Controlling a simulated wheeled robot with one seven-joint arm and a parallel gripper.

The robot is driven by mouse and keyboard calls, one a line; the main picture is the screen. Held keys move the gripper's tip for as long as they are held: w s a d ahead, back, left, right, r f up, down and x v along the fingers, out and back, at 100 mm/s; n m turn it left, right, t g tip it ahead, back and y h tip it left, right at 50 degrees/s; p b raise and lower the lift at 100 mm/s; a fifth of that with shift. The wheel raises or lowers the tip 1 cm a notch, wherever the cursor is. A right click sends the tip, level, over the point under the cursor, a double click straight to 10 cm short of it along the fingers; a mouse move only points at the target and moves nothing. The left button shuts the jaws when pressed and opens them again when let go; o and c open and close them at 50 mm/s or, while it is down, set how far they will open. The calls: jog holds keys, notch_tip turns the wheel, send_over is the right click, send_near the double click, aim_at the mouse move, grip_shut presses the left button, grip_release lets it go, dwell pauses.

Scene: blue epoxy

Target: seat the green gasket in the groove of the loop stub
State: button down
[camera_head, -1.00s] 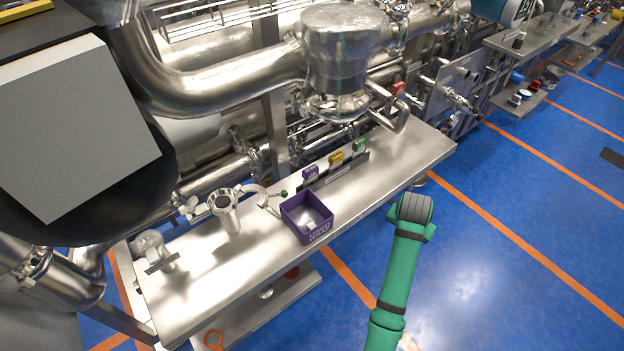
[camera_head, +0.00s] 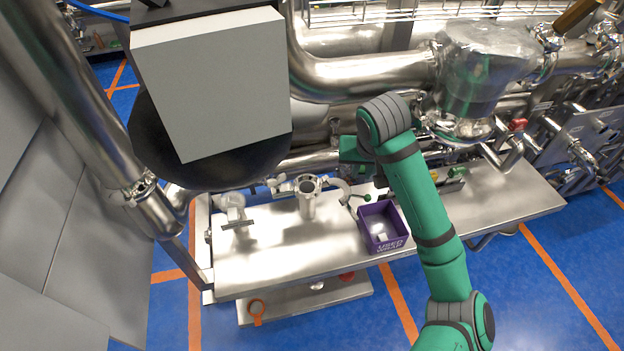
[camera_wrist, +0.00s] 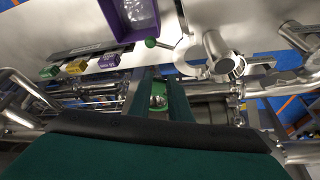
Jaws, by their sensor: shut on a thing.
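My gripper (camera_wrist: 158,88) shows in the wrist view with its fingers shut on a small green piece, the green gasket (camera_wrist: 158,98), mostly hidden between them. In the head view my arm's end hides the fingers. An upright metal stub (camera_head: 308,202) with an open round top stands on the bench, left of my arm; I take it as the loop stub. It also shows in the wrist view (camera_wrist: 216,48), right of my fingers and apart from them. Its groove is too small to make out. An open clamp (camera_head: 339,188) lies beside it, near a green knob (camera_head: 367,198).
A purple bin (camera_head: 366,239) sits on the steel bench (camera_head: 270,265), right of the stub. A rack with green (camera_wrist: 48,72), yellow (camera_wrist: 77,67) and purple (camera_wrist: 108,59) holders is behind it. A second metal fitting (camera_head: 235,209) stands left. Large pipes run overhead behind the bench.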

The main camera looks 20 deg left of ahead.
jog(key=s+a+r+n+y, duration=0.1)
jog(key=s+a+n, duration=0.2)
jog(key=s+a, duration=0.5)
jog(key=shift+s+a+r+n+g, duration=0.2)
jog(key=shift+a+n+g, duration=0.15)
jog(key=shift+a, duration=0.55)
jog(key=shift+d+f, duration=0.1)
jog(key=shift+f, duration=2.75)
jog(key=shift+f, duration=1.3)
jog(key=c, duration=1.6)
grip_release()
jog(key=shift+o, duration=0.2)
jog(key=shift+s+d+r, duration=0.1)
